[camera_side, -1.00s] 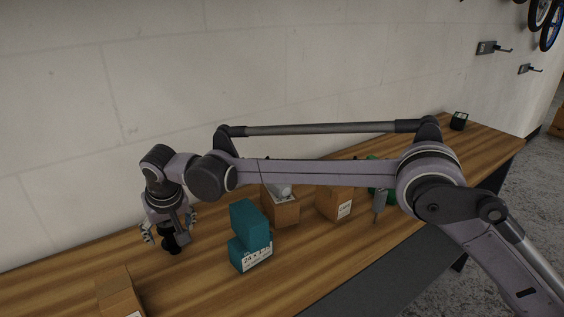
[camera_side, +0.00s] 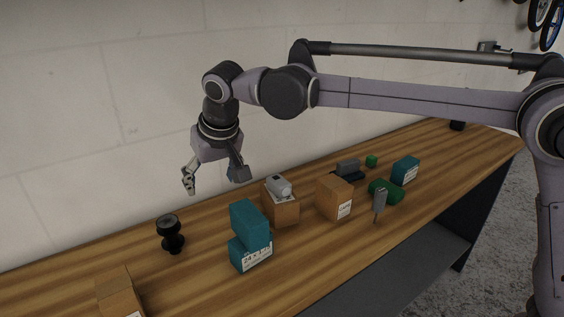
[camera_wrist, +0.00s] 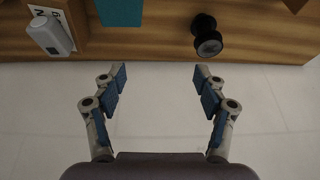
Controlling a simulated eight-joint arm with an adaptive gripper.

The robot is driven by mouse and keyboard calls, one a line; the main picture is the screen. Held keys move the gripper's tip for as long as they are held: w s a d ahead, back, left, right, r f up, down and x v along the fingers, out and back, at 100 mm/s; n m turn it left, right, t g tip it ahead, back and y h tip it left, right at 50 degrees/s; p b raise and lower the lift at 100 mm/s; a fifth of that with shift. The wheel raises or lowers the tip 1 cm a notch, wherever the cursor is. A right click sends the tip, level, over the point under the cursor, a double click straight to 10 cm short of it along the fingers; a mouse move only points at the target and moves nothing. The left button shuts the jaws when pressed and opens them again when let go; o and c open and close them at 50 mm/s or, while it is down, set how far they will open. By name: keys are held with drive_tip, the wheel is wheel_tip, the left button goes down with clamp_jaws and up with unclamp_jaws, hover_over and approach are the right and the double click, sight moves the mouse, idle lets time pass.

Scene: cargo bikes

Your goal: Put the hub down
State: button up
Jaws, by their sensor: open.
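The black hub (camera_side: 171,234) stands upright on the wooden bench, left of the teal boxes, with nothing holding it. It also shows in the wrist view (camera_wrist: 207,36), beyond the fingertips and a little right of centre. My gripper (camera_side: 214,182) is open and empty, raised above the bench and up to the right of the hub in the side view. Its two spread fingers also show in the wrist view (camera_wrist: 160,85), with only pale wall or floor surface between them.
Stacked teal boxes (camera_side: 249,239) stand right of the hub. A cardboard box (camera_side: 281,208) carries a grey device (camera_side: 278,185). Another cardboard box (camera_side: 334,199), a green object (camera_side: 385,190) and a teal box (camera_side: 405,171) lie further right. A carton (camera_side: 119,293) sits at the front left.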

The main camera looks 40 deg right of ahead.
drive_tip(key=s+d+t, duration=0.1)
drive_tip(key=s+d, duration=0.5)
drive_tip(key=d, duration=0.3)
drive_tip(key=s+d, duration=0.6)
drive_tip(key=d, duration=0.4)
drive_tip(key=s+d+f+t, duration=0.1)
drive_tip(key=s+d+f, duration=0.7)
drive_tip(key=s, duration=0.3)
drive_tip(key=shift+s+d+f, duration=0.2)
drive_tip(key=shift+s+f, duration=0.2)
drive_tip(key=shift+f, duration=0.15)
